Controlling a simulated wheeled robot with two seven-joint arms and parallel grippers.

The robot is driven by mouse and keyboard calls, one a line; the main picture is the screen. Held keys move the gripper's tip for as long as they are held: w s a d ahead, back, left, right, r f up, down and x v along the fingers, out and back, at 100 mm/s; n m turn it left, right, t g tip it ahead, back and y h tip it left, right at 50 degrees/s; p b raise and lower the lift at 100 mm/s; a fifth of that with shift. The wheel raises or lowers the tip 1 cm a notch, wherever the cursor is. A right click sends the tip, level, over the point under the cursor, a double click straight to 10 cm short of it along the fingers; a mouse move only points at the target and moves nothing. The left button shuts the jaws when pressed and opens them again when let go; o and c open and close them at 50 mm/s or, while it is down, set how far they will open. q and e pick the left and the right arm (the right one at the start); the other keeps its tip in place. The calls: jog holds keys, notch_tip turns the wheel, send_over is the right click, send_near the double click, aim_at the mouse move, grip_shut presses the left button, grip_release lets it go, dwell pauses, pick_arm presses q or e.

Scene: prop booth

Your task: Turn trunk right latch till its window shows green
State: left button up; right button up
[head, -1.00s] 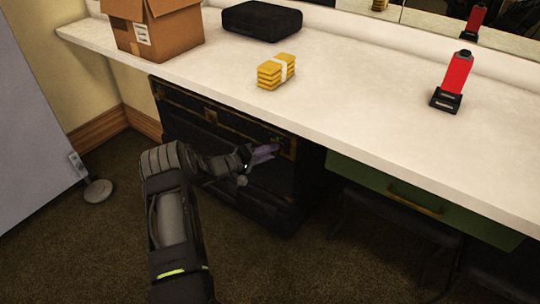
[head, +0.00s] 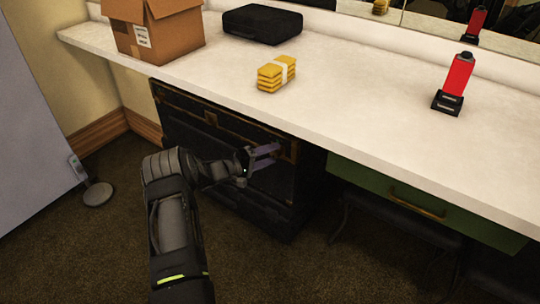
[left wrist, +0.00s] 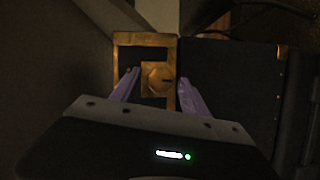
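The dark trunk (head: 215,135) with brass trim stands under the counter. Its right latch (left wrist: 158,78) is a brass knob in a brass frame, seen close up in the left wrist view. My left gripper (head: 277,157) is in front of the trunk's right part, its two pale purple fingers apart. In the left wrist view the gripper (left wrist: 159,77) has a finger on each side of the knob; I cannot tell whether they touch it. No green window can be made out on the latch. My right gripper is not in view.
The white counter (head: 350,110) overhangs the trunk, bearing a cardboard box (head: 155,28), a black case (head: 262,22), a yellow banded stack (head: 276,73) and a red device (head: 456,76). A green drawer (head: 430,202) is right of the trunk.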

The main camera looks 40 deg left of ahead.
pick_arm(q)
jog(key=f+p+v, duration=0.1)
jog(key=v, duration=0.6)
jog(key=shift+s+r, duration=0.4)
jog(key=shift+r, duration=0.1)
jog(key=shift+a, duration=0.1)
